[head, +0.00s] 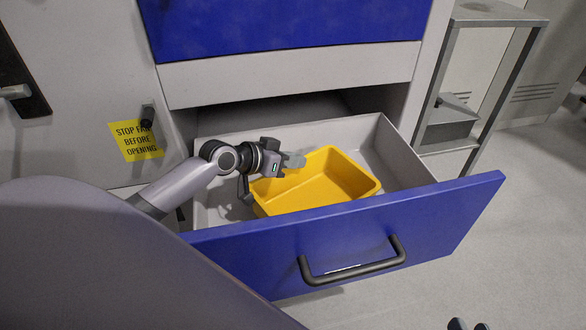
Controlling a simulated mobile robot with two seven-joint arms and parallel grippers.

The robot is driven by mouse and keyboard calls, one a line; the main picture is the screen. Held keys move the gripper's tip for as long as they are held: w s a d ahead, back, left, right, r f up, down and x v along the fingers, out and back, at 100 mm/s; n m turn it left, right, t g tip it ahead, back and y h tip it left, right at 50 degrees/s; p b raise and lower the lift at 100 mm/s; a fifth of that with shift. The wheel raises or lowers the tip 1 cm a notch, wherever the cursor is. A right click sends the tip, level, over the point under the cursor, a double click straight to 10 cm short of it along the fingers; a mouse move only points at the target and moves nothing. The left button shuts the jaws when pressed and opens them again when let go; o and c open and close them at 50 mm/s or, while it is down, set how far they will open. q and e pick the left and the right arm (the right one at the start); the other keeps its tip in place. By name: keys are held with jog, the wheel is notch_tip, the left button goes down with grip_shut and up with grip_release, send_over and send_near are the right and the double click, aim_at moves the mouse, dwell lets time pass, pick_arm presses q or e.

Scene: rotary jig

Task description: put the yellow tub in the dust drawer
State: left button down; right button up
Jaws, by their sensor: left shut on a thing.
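The yellow tub (325,181) is within the walls of the pulled-out dust drawer (341,234), which has a blue front and a dark handle. The drawer front hides part of the tub's base, so I cannot tell whether it rests on the drawer floor. My left gripper (290,163) reaches in from the left and is shut on the tub's left rear rim. The tub is empty.
A closed blue drawer front (285,20) is above the open drawer. A yellow warning sign (136,141) is on the cabinet at the left. A grey metal stand (450,130) is at the right. The floor in front at right is clear.

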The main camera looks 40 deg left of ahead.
pick_arm(q)
jog(key=shift+f, duration=0.4)
pick_arm(e)
jog(key=shift+d, duration=0.2)
pick_arm(q)
jog(key=c, duration=1.2)
grip_release()
jog(key=shift+f, duration=0.15)
jog(key=shift+s, duration=0.1)
jog(key=p+v, duration=0.3)
jog(key=v, duration=0.4)
jog(key=shift+s+a, duration=0.1)
pick_arm(e)
jog(key=shift+w+a+r+m+g, duration=0.1)
jog(key=shift+a+r+m+g, duration=0.05)
jog(key=shift+a, duration=0.25)
jog(key=shift+w+a+r+m+g, duration=0.1)
jog(key=shift+a+r+m+g, duration=0.05)
jog(key=shift+a, duration=0.2)
